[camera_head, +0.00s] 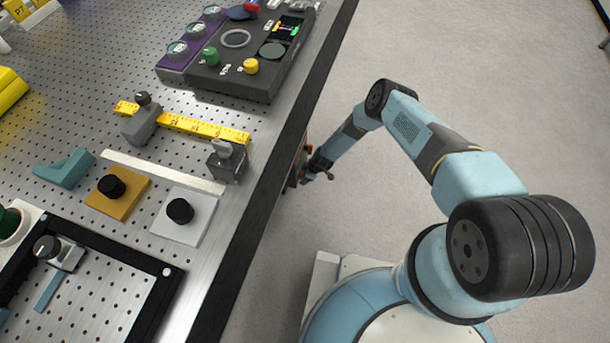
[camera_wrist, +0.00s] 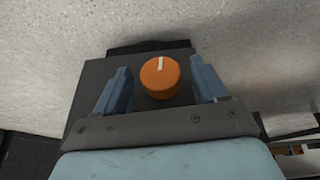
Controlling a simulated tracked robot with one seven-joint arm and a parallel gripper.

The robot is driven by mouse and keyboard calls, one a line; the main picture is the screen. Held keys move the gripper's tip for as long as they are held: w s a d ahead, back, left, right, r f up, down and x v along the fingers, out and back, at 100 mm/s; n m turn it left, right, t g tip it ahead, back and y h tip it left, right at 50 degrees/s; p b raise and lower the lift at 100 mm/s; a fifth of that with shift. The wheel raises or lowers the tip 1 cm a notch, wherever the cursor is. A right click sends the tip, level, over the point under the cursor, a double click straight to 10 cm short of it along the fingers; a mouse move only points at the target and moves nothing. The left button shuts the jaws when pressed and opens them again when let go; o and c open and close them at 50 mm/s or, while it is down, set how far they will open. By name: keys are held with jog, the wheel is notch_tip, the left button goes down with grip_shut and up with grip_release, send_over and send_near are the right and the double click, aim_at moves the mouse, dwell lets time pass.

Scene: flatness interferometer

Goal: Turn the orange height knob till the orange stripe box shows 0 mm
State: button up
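The orange height knob (camera_wrist: 160,78) shows in the wrist view, round, with a white mark on its top pointing toward the upper edge of the picture. It sits on a dark grey plate (camera_wrist: 88,76). My gripper (camera_wrist: 163,84) is open, with one blue finger on each side of the knob and a visible gap on both sides. In the head view my gripper (camera_head: 305,175) is at the side of the table edge, small and partly hidden. The knob cannot be made out clearly there. I cannot pick out an orange stripe box or a reading in either view.
The perforated table (camera_head: 75,125) carries a dark instrument box (camera_head: 236,70) with knobs, a yellow ruler (camera_head: 190,125), an orange plate (camera_head: 128,202) and a white plate (camera_head: 200,222) with black knobs.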

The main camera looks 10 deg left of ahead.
jog(key=c, duration=1)
jog(key=t, duration=0.2)
jog(key=n+t, duration=0.1)
jog(key=t, duration=0.1)
jog(key=shift+s+f, duration=0.1)
jog(key=shift+s, duration=0.25)
jog(key=o, duration=1)
jog(key=shift+o, duration=0.2)
jog(key=v, duration=1.3)
jog(key=shift+s+r, duration=0.3)
jog(key=shift+s, duration=0.05)
